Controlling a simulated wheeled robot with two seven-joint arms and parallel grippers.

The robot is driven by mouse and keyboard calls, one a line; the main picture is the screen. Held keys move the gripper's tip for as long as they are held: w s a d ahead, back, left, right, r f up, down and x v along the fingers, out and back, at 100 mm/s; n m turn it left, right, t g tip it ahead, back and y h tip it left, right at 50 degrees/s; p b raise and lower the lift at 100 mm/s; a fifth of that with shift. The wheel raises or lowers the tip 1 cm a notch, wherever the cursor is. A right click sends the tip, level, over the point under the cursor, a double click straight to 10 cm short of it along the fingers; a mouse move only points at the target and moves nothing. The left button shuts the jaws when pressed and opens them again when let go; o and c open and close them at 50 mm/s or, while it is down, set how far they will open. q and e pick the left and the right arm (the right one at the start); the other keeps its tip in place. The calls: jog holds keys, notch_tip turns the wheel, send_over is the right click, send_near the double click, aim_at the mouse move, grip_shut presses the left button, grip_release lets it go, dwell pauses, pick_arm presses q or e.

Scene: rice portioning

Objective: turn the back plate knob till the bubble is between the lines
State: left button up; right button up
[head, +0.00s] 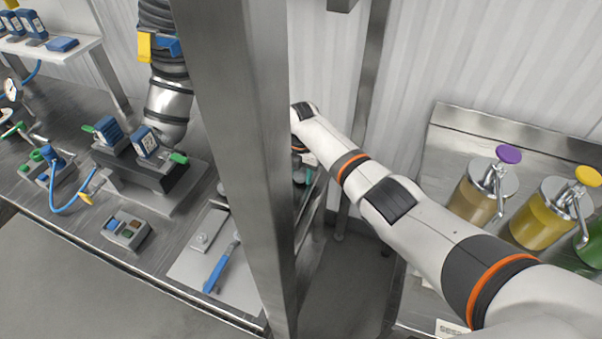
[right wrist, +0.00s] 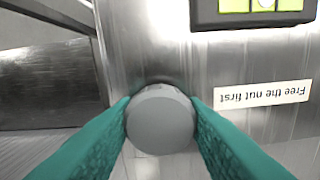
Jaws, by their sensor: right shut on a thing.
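In the right wrist view, a round grey knob (right wrist: 160,118) stands out from a steel plate (right wrist: 190,65). My right gripper (right wrist: 162,122) is shut on the knob, one teal finger on each side. A dark level housing (right wrist: 206,15) with a yellow-green vial (right wrist: 235,5) sits above right, cut by the top edge. A pale spot in the vial's middle may be the bubble; its place against the lines is hard to tell. In the head view, my right arm reaches behind a steel post, which hides the gripper and knob. My left gripper is not in view.
A label (right wrist: 262,94) reading "Free the nut first" appears upside down beside the knob. The wide steel post (head: 235,120) stands before the work area. Pump jars (head: 475,200) stand at right. A blue-handled tool (head: 218,268) lies on a pale board at left.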

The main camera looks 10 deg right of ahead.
aim_at(300, 172)
jog(key=shift+w+r+n, duration=0.15)
jog(key=shift+r+n, duration=0.05)
jog(key=shift+n, duration=0.2)
jog(key=o, duration=0.7)
jog(key=shift+o, duration=1.4)
jog(key=shift+f, duration=0.1)
notch_tip(300, 172, up, 12)
jog(key=b, duration=0.2)
